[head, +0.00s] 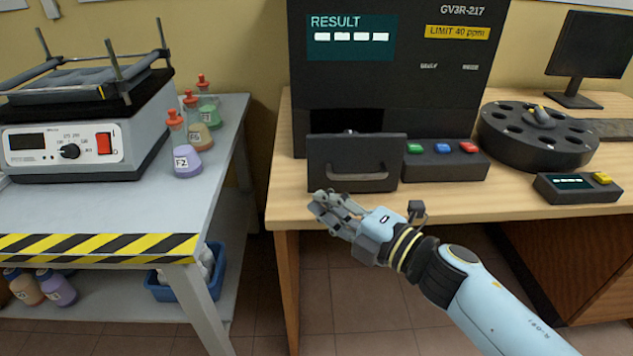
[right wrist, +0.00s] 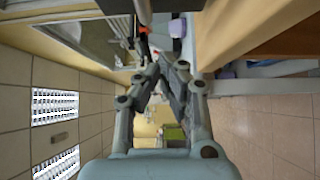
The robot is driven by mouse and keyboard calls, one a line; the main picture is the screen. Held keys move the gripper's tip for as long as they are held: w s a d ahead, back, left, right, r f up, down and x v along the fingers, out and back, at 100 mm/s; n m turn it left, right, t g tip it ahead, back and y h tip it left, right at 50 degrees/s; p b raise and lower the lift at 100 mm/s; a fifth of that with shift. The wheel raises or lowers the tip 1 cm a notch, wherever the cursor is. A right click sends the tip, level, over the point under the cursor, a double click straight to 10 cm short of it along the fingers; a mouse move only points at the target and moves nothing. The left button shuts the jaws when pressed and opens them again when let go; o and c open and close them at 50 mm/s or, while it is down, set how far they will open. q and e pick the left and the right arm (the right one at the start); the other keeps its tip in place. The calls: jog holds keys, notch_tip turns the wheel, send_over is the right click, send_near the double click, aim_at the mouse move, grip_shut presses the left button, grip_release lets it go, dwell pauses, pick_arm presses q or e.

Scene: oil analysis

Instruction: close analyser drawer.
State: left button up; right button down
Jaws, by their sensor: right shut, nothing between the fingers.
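The analyser (head: 450,90) is a tall dark box on the wooden table, with a lit RESULT screen. Its drawer (head: 328,180) has a dark grey front with a curved handle (head: 355,182). The drawer front stands out from the body, and a dark opening shows above and behind it. My right gripper (head: 322,203) is just below and in front of the drawer's lower left part, by the table edge. Its fingers are together and empty, and whether they touch the drawer is unclear. The fingers also show closed in the right wrist view (right wrist: 160,65). My left gripper is out of view.
A button panel (head: 443,171) with green, blue and red buttons sits right of the drawer. Further right are a round black carousel (head: 538,150) and a small display box (head: 577,193). A grey bench (head: 95,215) with flasks and a shaker stands left, across a gap.

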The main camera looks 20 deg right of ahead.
aim_at(316, 180)
jog(key=w, duration=0.4)
jog(key=shift+w+a, duration=0.2)
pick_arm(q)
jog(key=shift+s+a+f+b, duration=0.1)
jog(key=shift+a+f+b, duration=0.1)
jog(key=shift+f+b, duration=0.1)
pick_arm(e)
jog(key=shift+w+d, duration=0.25)
jog(key=shift+w, duration=0.5)
